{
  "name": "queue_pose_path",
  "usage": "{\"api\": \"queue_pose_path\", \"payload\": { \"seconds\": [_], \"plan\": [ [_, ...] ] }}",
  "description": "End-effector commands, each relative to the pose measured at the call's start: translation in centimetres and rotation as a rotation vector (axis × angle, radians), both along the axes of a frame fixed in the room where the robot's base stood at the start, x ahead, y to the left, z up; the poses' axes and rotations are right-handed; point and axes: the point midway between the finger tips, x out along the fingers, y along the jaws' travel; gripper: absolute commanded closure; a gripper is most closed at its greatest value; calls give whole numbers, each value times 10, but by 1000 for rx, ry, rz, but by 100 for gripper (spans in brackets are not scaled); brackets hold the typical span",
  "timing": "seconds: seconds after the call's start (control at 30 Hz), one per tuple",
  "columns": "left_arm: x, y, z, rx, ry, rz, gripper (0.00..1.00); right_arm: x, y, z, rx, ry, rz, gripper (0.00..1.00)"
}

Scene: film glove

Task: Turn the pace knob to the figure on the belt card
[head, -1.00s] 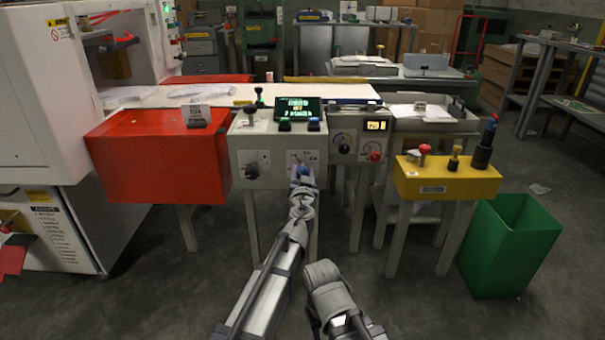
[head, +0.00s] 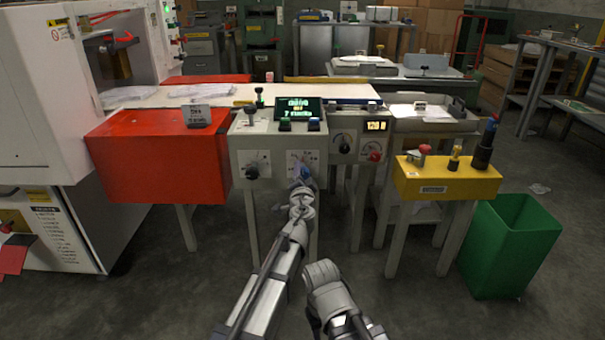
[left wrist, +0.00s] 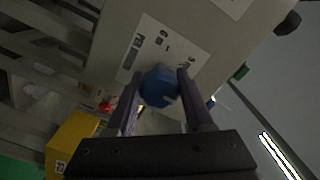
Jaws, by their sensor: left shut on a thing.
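The blue knob (left wrist: 160,87) sits on a white scale plate (left wrist: 150,50) with figures too blurred to read. My left gripper (left wrist: 160,92) has one finger on each side of the knob and is shut on it. In the head view my left gripper (head: 302,183) is at the front of the grey console (head: 268,150), hiding most of the knob and part of its scale.
The console has a green-lettered screen (head: 298,107) and a dark knob (head: 252,171) at left. The red box (head: 155,160) adjoins at left. At right are a unit with an amber display (head: 376,126), a yellow button box (head: 445,180) and a green bin (head: 510,245).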

Motion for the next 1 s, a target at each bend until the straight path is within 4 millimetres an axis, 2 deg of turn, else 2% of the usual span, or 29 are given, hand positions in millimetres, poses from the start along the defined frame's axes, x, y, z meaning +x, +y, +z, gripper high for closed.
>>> {"api": "queue_pose_path", "payload": {
  "seconds": [0.43, 1.0],
  "plan": [
    [0, 0, 0, 278, 0, 0, 100, 0, 0, 0, 0, 0, 0, 50],
    [-1, 0, 0, 352, 0, -1, 100, 0, 0, 0, 0, 0, 0, 50]
  ]
}}
